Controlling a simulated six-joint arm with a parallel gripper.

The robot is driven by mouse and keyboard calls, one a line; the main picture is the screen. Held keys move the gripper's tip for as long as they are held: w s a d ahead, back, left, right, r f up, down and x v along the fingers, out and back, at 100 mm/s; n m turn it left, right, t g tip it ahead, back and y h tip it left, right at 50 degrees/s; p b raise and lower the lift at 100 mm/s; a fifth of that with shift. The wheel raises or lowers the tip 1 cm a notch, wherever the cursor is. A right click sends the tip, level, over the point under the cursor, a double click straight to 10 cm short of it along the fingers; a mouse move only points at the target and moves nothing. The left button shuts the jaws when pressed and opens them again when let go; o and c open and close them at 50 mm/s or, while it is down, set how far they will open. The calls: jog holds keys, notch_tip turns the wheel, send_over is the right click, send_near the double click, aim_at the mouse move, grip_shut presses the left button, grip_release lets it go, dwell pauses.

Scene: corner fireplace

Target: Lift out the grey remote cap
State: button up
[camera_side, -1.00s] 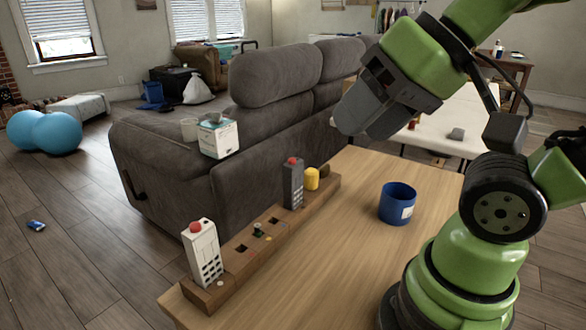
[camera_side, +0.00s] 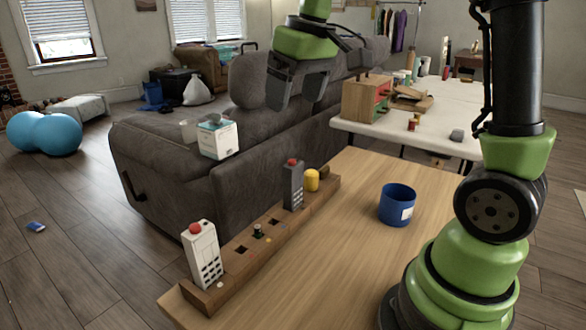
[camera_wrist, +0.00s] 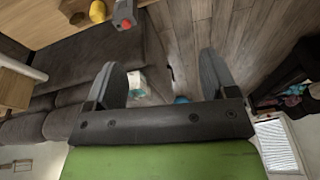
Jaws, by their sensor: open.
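The grey remote cap (camera_side: 293,185) is a dark grey, remote-shaped piece with a red knob on top. It stands upright in the far part of the long wooden rack (camera_side: 213,295). Its top also shows at the upper edge of the wrist view (camera_wrist: 123,13). My gripper (camera_side: 296,100) is open and empty, high above the rack and the grey cap in the side view. The wrist view shows both fingers (camera_wrist: 160,66) spread apart with nothing between them. The grey cap's lower end is hidden in the rack.
A white remote (camera_side: 203,255) with a red knob stands at the rack's near end. A yellow piece (camera_side: 312,180) sits just behind the grey cap. A blue cup (camera_side: 397,205) stands on the wooden table (camera_side: 335,245). The grey sofa (camera_side: 190,165) borders the rack's left side.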

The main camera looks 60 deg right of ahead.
aim_at(293, 161)
jog(key=w+d+f+g, duration=0.1)
jog(key=w+d+f, duration=0.1)
jog(key=w+d+f+n+g, duration=0.1)
jog(key=d+f, duration=0.2)
jog(key=w+d+f, duration=0.2)
jog(key=f, duration=0.1)
jog(key=shift+w+d+g, duration=0.15)
jog(key=shift+w+g, duration=0.2)
jog(key=shift+g, duration=0.05)
notch_tip(293, 161, down, 4)
jog(key=shift+d+f, duration=0.1)
jog(key=shift+f, duration=2.95)
jog(key=shift+c, duration=0.4)
jog(key=c, duration=0.9)
